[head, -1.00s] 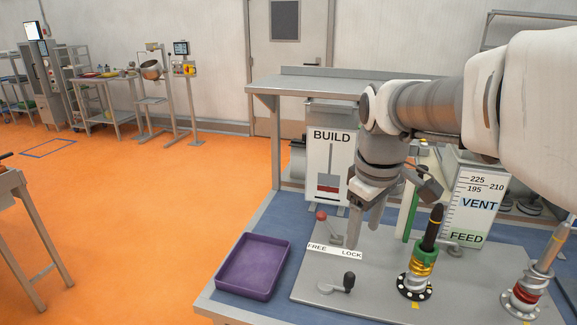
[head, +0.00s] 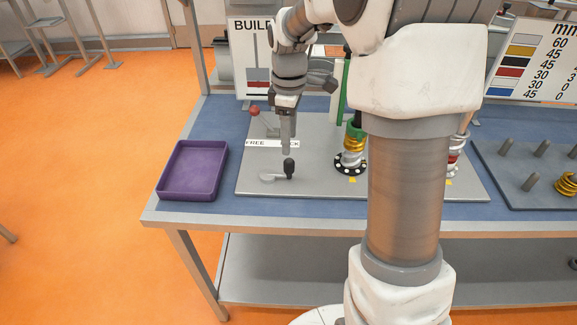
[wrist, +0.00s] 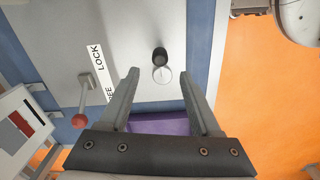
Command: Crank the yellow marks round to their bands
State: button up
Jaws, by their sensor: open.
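A small crank with a black upright knob (head: 290,168) and a short silver arm (head: 272,177) sits on the grey plate (head: 310,185). The knob also shows in the wrist view (wrist: 159,55). My gripper (head: 287,150) is open and points down just above and behind the knob; in the wrist view its fingertips (wrist: 160,76) lie either side of the crank, apparently apart from it. A screw post (head: 353,145) with green and yellow parts stands on a black dotted base, a yellow mark (head: 352,180) before it. A second post (head: 456,150) is mostly hidden by my arm.
A red-knobbed lever (head: 255,111) stands behind the FREE/LOCK label (head: 262,143). A purple tray (head: 193,170) is at the left. A pegged board (head: 520,165) and a colour-band chart (head: 532,58) are at the right. The BUILD panel (head: 249,60) stands behind.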

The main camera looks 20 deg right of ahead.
aim_at(289, 159)
notch_tip(289, 159, down, 10)
jog(key=shift+r+b, duration=0.1)
jog(key=shift+b, duration=0.35)
grip_shut()
